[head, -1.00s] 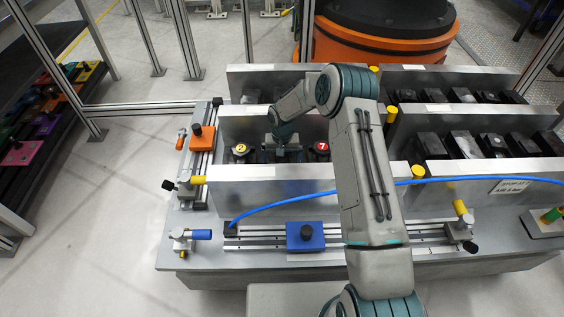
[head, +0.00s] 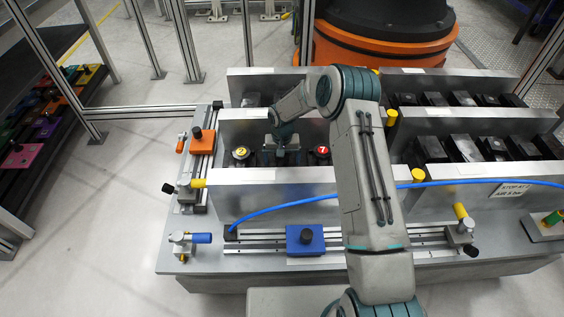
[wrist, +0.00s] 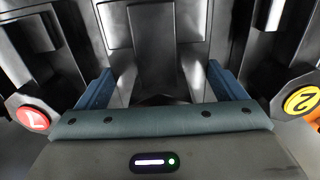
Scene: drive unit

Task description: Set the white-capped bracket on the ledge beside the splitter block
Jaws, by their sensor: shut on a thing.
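My gripper (head: 287,154) is down in the front-left trough, between a part with a yellow cap marked 2 (head: 241,152) and one with a red cap marked 7 (head: 321,151). In the wrist view, my gripper's blue fingers (wrist: 160,85) stand wide apart, shut on a black part (wrist: 155,60) between them. Its lower end is hidden by the gripper body, and no white cap shows on it. The red cap (wrist: 32,118) lies left and the yellow cap (wrist: 301,99) right there. I cannot tell which thing is the splitter block or the ledge.
Metal walls (head: 270,183) bound the trough in front and behind. A blue hose (head: 290,207) crosses the front wall. Several black blocks (head: 463,148) fill the right trough. A rail with a blue block (head: 305,238) lies in front, and an orange block (head: 201,141) sits at left.

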